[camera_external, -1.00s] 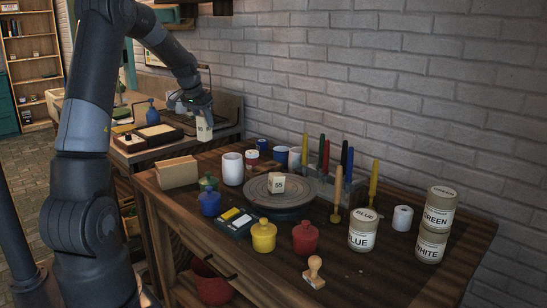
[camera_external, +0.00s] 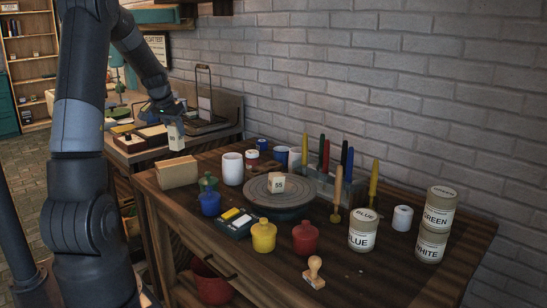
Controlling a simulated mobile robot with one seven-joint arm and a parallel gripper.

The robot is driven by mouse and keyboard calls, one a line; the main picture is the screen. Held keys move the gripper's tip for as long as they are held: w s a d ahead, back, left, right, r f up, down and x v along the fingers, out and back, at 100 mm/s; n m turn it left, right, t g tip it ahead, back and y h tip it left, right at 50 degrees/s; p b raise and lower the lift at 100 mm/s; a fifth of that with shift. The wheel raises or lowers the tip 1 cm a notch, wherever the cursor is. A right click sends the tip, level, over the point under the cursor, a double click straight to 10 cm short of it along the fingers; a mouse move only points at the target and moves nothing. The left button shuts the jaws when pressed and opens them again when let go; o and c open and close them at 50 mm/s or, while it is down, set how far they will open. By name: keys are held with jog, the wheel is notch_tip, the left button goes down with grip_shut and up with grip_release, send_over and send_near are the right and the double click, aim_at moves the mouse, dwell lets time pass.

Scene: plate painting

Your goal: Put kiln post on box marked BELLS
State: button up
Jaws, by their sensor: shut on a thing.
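My gripper (camera_external: 173,118) is at the far counter, in the upper left of the external view. It is shut on a pale, upright block, which looks like the kiln post (camera_external: 176,136). The post hangs at the right end of low dark boxes (camera_external: 150,143) with pale contents. I cannot tell whether it touches the counter or a box. No BELLS marking is readable on any box here. The fingertips are small and partly hidden by the hand.
The near wooden table holds a turntable (camera_external: 270,200) with a block marked 55 (camera_external: 277,184), lidded pots (camera_external: 264,236), a brush holder (camera_external: 318,183) and labelled jars (camera_external: 363,233). A dark framed stand (camera_external: 204,100) is behind my gripper. The brick wall bounds the back.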

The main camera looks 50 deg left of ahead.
aim_at(173, 141)
jog(key=shift+s+a+f, duration=0.1)
jog(key=shift+a+f, duration=0.4)
jog(key=shift+a, duration=0.35)
jog(key=shift+a+f, duration=0.1)
jog(key=shift+f, duration=1.9)
jog(key=shift+f, duration=0.1)
jog(key=o, duration=1.2)
jog(key=shift+c, duration=0.2)
jog(key=v, duration=1.2)
jog(key=shift+s, duration=0.1)
